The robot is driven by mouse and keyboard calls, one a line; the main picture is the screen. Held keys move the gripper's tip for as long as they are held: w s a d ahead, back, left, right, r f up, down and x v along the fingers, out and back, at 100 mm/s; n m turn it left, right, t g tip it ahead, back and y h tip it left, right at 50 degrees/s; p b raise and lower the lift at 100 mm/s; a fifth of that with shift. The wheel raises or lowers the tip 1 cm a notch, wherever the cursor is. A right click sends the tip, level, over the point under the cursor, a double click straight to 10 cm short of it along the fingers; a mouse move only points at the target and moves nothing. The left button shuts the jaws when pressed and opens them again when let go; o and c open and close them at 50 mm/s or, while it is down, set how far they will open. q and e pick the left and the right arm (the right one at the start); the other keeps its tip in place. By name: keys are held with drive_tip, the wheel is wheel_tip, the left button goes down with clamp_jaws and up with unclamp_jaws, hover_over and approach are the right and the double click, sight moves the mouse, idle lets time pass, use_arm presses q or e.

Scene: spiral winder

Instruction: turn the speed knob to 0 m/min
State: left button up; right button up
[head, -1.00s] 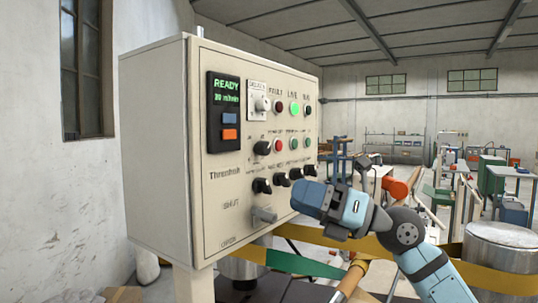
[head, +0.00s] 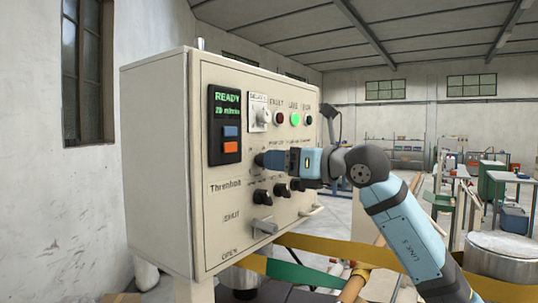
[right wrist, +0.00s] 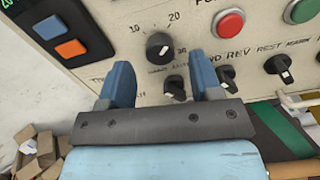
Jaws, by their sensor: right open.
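The speed knob (right wrist: 159,47) is a round black knob with a white pointer line, on the cream control panel (head: 215,190). In the right wrist view its line tilts up and right, roughly toward the 20 mark on its scale. In the head view my gripper hides it. My right gripper (right wrist: 160,64) is open, its two blue fingers spread either side of the knob's line, with the knob just beyond the tips. In the head view the right gripper (head: 264,160) is close to the panel face; contact cannot be told. My left gripper is not in view.
The display (head: 227,105) reads READY and what looks like 20 m/min. A blue button (right wrist: 53,28) and orange button (right wrist: 71,48) lie left of the knob, a red button (right wrist: 230,22) right. More black knobs (head: 262,196) and a grey lever (head: 265,227) sit below.

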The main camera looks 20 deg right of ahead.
drive_tip(key=shift+x, duration=1.75)
drive_tip(key=c, duration=0.9)
drive_tip(key=shift+c, duration=0.2)
